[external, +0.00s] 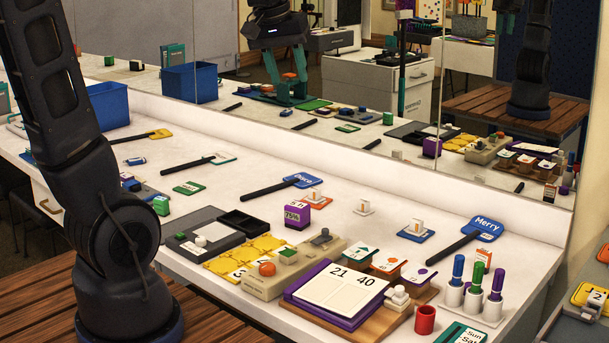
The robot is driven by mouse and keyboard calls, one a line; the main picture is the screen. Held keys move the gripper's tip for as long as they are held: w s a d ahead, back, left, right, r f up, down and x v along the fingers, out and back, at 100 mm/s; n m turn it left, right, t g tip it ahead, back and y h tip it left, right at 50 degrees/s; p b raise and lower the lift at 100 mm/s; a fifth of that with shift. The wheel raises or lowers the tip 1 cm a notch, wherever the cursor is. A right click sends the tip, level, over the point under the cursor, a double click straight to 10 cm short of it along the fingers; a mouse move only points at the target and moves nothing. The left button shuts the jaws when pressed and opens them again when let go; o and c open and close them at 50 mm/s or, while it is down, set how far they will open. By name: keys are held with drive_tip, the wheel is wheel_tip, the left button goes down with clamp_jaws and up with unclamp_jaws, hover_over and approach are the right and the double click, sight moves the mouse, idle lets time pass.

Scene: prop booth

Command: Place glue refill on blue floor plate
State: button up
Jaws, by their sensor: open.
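A small white item with an orange mark (364,208), which seems to be the glue refill, stands on the white counter between an orange plate (313,198) and a blue plate (416,236). The blue plate, which seems to be the blue floor plate, has a small pale upright piece on it. My gripper (286,102) has teal fingers pointing down, apart and with nothing seen held.
The counter (340,237) has free room around the small white item. A blue "Merry" paddle (484,229) lies to the right, near several capped markers. A mirror backs the counter.

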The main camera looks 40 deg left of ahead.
drive_tip(key=s+a+f+m+t, duration=0.1)
drive_tip(key=s+m, duration=0.4)
drive_tip(key=s, duration=1.1)
drive_tip(key=shift+s+a+f+y, duration=0.25)
drive_tip(key=shift+a+f+y, duration=0.05)
drive_tip(key=shift+a+f, duration=0.15)
